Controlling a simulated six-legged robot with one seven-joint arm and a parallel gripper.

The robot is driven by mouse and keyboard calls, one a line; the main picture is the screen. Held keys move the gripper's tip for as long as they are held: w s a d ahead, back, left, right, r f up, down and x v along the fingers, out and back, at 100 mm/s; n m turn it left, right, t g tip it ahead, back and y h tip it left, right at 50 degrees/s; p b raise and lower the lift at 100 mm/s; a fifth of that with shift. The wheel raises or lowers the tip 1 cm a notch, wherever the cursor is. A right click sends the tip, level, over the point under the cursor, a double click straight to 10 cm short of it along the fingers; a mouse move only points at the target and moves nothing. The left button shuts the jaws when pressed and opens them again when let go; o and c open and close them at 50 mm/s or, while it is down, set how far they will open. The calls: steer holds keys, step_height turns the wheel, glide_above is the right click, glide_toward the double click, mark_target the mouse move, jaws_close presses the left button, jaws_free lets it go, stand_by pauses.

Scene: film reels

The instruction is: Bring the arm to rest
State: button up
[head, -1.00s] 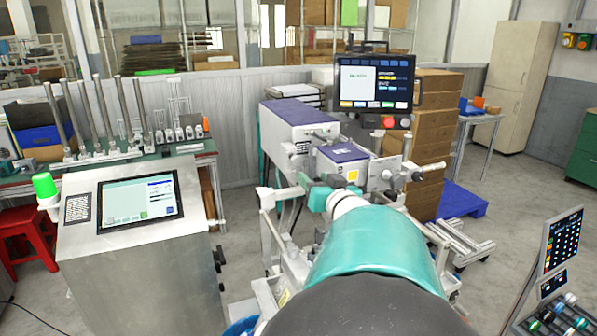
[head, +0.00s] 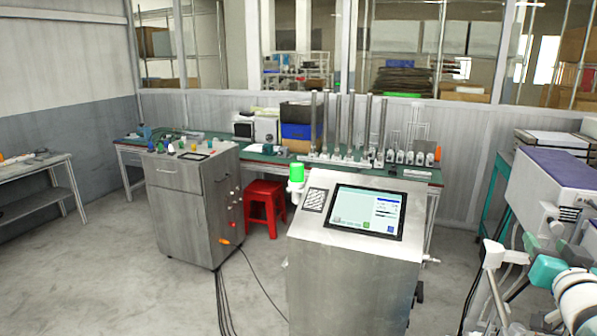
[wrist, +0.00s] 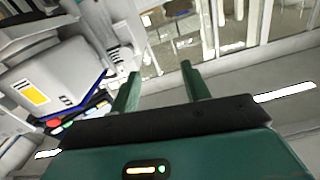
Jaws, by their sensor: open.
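My gripper (wrist: 160,82) shows in the wrist view with its two green fingers spread apart and nothing between them. It is open and empty. Beyond it, the wrist view shows a tilted scene with a grey machine (wrist: 50,75) bearing a yellow label at the left. In the head view only a teal and white part of my arm (head: 570,285) shows at the lower right edge. The gripper itself is not clearly seen there.
A steel console with a screen (head: 355,250) stands in front, with a green lamp (head: 297,173). A steel cabinet (head: 190,205), a red stool (head: 265,205) and a long green workbench (head: 270,158) stand behind. A purple-topped machine (head: 560,190) is at right. Cables lie on the floor.

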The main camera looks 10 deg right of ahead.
steer(key=w+a+n+y, duration=0.1)
steer(key=w+a+n, duration=0.1)
steer(key=w+a, duration=0.75)
steer(key=s+a+f+n+g+y, duration=0.1)
steer(key=a+f+g+y, duration=0.1)
steer(key=a, duration=0.5)
steer(key=s+a+f+g+y, duration=0.1)
steer(key=s+a+f+g, duration=0.1)
steer(key=a, duration=0.4)
steer(key=s+a+f+n+g+y, duration=0.2)
steer(key=s+a+f+g, duration=0.1)
steer(key=s+a, duration=0.3)
steer(key=s+a+f+n+g+y, duration=0.2)
steer(key=s+a+f+g+y, duration=0.1)
steer(key=s+a+f, duration=0.2)
steer(key=s+a, duration=0.2)
steer(key=a, duration=0.2)
steer(key=shift+s+f, duration=0.3)
steer(key=shift+f, duration=0.05)
steer(key=shift+c, duration=1.2)
